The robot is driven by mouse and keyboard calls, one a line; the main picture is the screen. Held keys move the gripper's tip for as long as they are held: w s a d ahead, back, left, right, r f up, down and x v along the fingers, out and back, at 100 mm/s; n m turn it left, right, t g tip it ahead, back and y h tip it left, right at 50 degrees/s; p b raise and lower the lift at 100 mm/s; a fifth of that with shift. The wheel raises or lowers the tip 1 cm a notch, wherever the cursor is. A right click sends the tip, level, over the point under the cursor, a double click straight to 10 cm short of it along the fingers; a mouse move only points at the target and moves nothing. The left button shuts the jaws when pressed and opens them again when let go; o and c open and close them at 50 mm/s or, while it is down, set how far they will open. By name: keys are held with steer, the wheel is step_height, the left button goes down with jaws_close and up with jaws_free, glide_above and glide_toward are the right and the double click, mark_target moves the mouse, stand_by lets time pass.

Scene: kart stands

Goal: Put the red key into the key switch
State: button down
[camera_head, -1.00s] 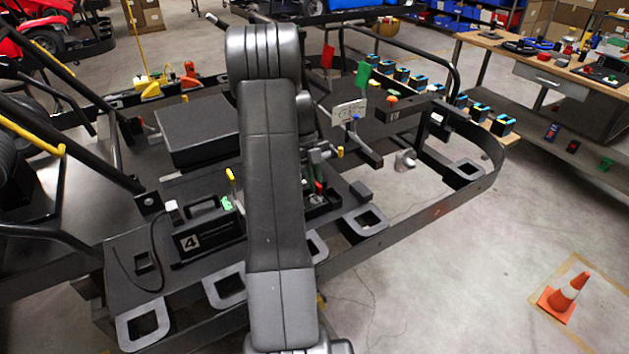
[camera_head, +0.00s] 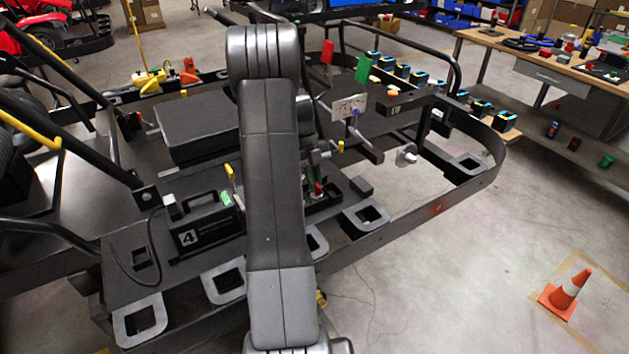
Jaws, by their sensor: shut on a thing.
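My black and grey arm fills the middle of the view and hides much of the work area. Only the edge of my wrist and gripper (camera_head: 316,172) shows, right of the arm and low over the kart deck. A small red thing (camera_head: 318,187), which looks like the red key, shows at the gripper's lower end. The jaws are shut on it, though the fingers are mostly hidden. A dark box area on the deck lies directly below. I cannot make out the key switch clearly, nor whether the key touches it.
A black box marked 4 (camera_head: 205,229) stands left of the arm on the kart deck (camera_head: 125,290). A white gauge card (camera_head: 348,107), red flag (camera_head: 327,52) and green flag (camera_head: 363,69) stand to the right. An orange cone (camera_head: 564,294) is on the clear floor.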

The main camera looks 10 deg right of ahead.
steer(key=shift+f, duration=0.3)
steer(key=c, duration=1.4)
jaws_free()
steer(key=shift+c, duration=0.2)
steer(key=b+v, duration=0.1)
steer(key=v, duration=1.3)
steer(key=shift+f, duration=0.1)
steer(key=x, duration=1.3)
steer(key=shift+s+d+f+p, duration=0.1)
steer(key=shift+s+f+p, duration=0.15)
steer(key=shift+p, duration=0.15)
steer(key=shift+r, duration=0.2)
